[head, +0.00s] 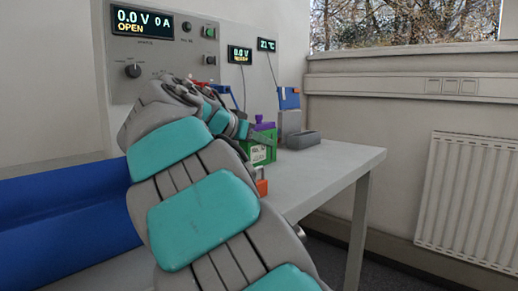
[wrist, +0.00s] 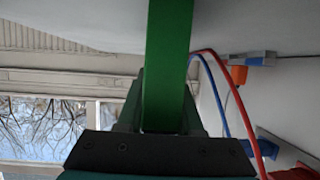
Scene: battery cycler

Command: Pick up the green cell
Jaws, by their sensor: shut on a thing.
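The green cell (head: 262,152) has a white label and a purple top. It stands upright in the head view, just right of my wrist. In the wrist view the cell (wrist: 168,62) is a plain green block running down between my fingers. My gripper (head: 252,135) is shut on it; it also shows in the wrist view (wrist: 165,100). My arm hides part of the cell's left side in the head view. I cannot tell whether its base touches the bench.
The grey bench (head: 325,168) has free room at its right end. A grey holder (head: 298,137) with a blue clip (head: 289,98) stands behind the cell. The cycler panel (head: 172,62) reads 0.0 V, OPEN. Red and blue cables (wrist: 238,95) run close beside my gripper. A radiator (head: 468,200) is at right.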

